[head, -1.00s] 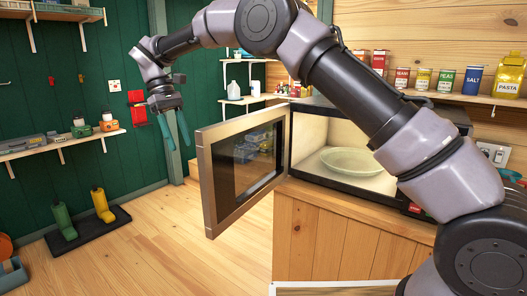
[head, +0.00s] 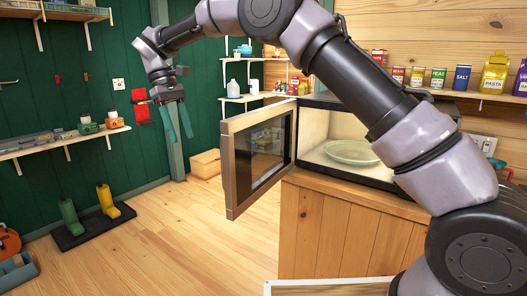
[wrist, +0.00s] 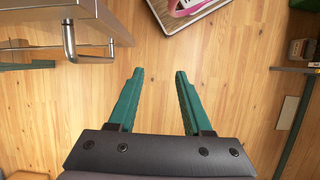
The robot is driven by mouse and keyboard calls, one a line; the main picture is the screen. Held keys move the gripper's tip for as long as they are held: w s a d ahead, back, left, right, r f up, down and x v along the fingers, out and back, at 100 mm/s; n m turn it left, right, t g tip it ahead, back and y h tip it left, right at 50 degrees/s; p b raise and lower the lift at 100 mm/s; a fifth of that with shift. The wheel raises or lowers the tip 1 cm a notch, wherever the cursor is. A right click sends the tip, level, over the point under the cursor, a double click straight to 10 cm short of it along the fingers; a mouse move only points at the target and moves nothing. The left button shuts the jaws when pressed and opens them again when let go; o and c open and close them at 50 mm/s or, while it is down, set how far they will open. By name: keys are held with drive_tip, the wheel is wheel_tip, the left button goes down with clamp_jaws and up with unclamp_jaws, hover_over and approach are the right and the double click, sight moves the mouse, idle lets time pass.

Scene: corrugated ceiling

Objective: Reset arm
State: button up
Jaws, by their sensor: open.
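My gripper (head: 178,122) hangs at the upper left in the head view, its two teal fingers pointing down. It is beyond and to the left of the open microwave door (head: 229,168), apart from it. My arm arches from the right side across the top of the head view and covers part of the microwave.
The microwave (head: 388,171) stands open on a wooden cabinet (head: 330,232), with a pale green plate (head: 350,152) inside. Shelves line the green wall. Boots (head: 104,200) stand on a dark tray (head: 73,238). The floor (head: 190,225) between is clear.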

drive_tip(key=w+d+r, duration=0.1)
drive_tip(key=d+r, duration=0.2)
drive_tip(key=d, duration=0.1)
drive_tip(key=w+d+r+m+y, duration=0.1)
drive_tip(key=d+r, duration=0.1)
drive_tip(key=d, duration=0.2)
drive_tip(key=w+d+r+m+t+y, duration=0.1)
drive_tip(key=d+r, duration=0.2)
drive_tip(key=d, duration=0.1)
drive_tip(key=shift+w+d+r, duration=0.2)
drive_tip(key=shift+d+r, duration=0.05)
drive_tip(key=shift+r, duration=0.1)
drive_tip(key=s+d+r+m+t+y, duration=0.1)
drive_tip(key=d+r+m, duration=0.15)
drive_tip(key=d, duration=0.55)
drive_tip(key=s+d+r+m+t+y, duration=0.1)
drive_tip(key=d+r+m, duration=0.15)
drive_tip(key=d, duration=0.55)
drive_tip(key=s+d+f+m+t, duration=0.1)
drive_tip(key=s+d+m+t, duration=0.2)
drive_tip(key=s+d, duration=0.4)
drive_tip(key=s+d+f+m+t+y, duration=0.1)
drive_tip(key=s+d+f+m+t, duration=0.1)
drive_tip(key=s+d+m, duration=0.3)
drive_tip(key=s+d+t, duration=0.1)
drive_tip(key=s+d, duration=0.2)
drive_tip(key=d, duration=0.3)
drive_tip(key=shift+s+d+t, duration=0.2)
drive_tip(key=shift+d+t, duration=0.1)
drive_tip(key=shift+d, duration=0.1)
